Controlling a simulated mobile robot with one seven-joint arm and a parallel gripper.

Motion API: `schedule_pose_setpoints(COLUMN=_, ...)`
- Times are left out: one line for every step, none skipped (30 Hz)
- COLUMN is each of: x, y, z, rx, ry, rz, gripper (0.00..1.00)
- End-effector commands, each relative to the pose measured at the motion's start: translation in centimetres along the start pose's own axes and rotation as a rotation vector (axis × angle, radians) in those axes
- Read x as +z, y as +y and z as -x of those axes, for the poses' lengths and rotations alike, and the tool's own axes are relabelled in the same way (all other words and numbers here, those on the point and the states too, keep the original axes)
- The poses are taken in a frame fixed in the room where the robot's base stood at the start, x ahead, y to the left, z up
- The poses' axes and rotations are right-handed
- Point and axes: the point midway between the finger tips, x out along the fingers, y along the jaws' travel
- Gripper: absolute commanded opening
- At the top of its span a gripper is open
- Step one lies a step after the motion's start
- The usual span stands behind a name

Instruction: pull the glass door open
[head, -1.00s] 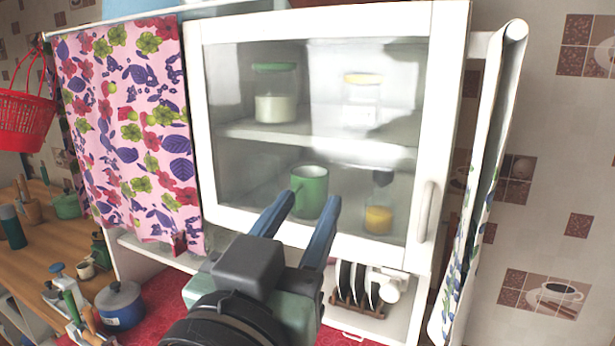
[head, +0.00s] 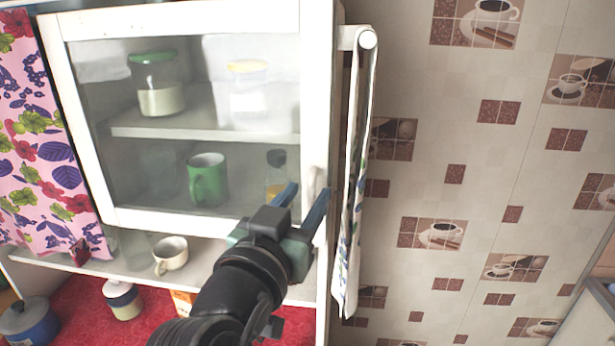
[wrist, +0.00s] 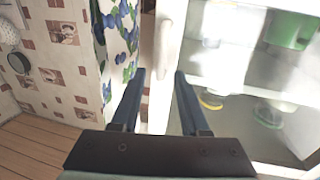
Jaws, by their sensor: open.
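The glass door (head: 205,222) has a white frame and is shut on a white wall cabinet. Its pale upright handle (head: 314,184) sits low on the right side of the frame. In the wrist view the handle (wrist: 165,45) is beyond the fingertips, roughly in line with the gap between them. My gripper (head: 303,203) is open and empty, just below and in front of the handle in the head view. In the wrist view my gripper (wrist: 158,75) shows two blue fingers apart, and contact with the handle cannot be made out.
A patterned towel (head: 352,190) hangs on a rail just right of the door. Behind the glass stand a green mug (head: 207,180) and jars (head: 160,98). A cream cup (head: 171,255) stands on the open shelf below. A floral curtain (head: 40,140) hangs at left.

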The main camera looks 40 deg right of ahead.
Motion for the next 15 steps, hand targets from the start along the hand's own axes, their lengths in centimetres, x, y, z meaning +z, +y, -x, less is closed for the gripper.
schedule_pose_setpoints(x=-0.2, y=0.1, z=-0.6, rx=0.002, ry=-0.002, rz=0.002, gripper=0.45)
schedule_pose_setpoints(x=-0.2, y=0.1, z=-0.9, rx=0.001, ry=-0.001, rz=0.002, gripper=0.45)
schedule_pose_setpoints(x=-0.1, y=0.0, z=-1.1, rx=0.000, ry=-0.001, rz=0.001, gripper=0.45)
schedule_pose_setpoints(x=-0.1, y=0.0, z=-1.3, rx=0.000, ry=-0.001, rz=0.001, gripper=0.45)
schedule_pose_setpoints(x=-0.1, y=0.0, z=-1.4, rx=0.000, ry=-0.001, rz=0.001, gripper=0.45)
schedule_pose_setpoints(x=0.0, y=0.0, z=-1.5, rx=0.000, ry=-0.001, rz=0.000, gripper=0.45)
schedule_pose_setpoints(x=0.0, y=0.0, z=-1.6, rx=0.000, ry=-0.001, rz=-0.001, gripper=0.45)
schedule_pose_setpoints(x=0.0, y=0.0, z=-1.6, rx=-0.001, ry=-0.001, rz=-0.001, gripper=0.45)
schedule_pose_setpoints(x=0.0, y=0.0, z=-1.6, rx=-0.001, ry=0.000, rz=-0.001, gripper=0.45)
schedule_pose_setpoints(x=0.0, y=0.0, z=-1.6, rx=-0.001, ry=0.000, rz=-0.001, gripper=0.45)
schedule_pose_setpoints(x=0.0, y=0.0, z=-1.6, rx=-0.001, ry=0.000, rz=-0.001, gripper=0.45)
schedule_pose_setpoints(x=0.1, y=0.0, z=-1.6, rx=-0.001, ry=0.000, rz=-0.001, gripper=0.45)
schedule_pose_setpoints(x=0.0, y=0.0, z=-1.6, rx=-0.001, ry=0.000, rz=-0.001, gripper=0.45)
schedule_pose_setpoints(x=0.0, y=0.0, z=-1.6, rx=-0.001, ry=0.000, rz=-0.001, gripper=0.45)
schedule_pose_setpoints(x=0.0, y=0.0, z=-1.6, rx=-0.001, ry=0.000, rz=-0.001, gripper=0.39)
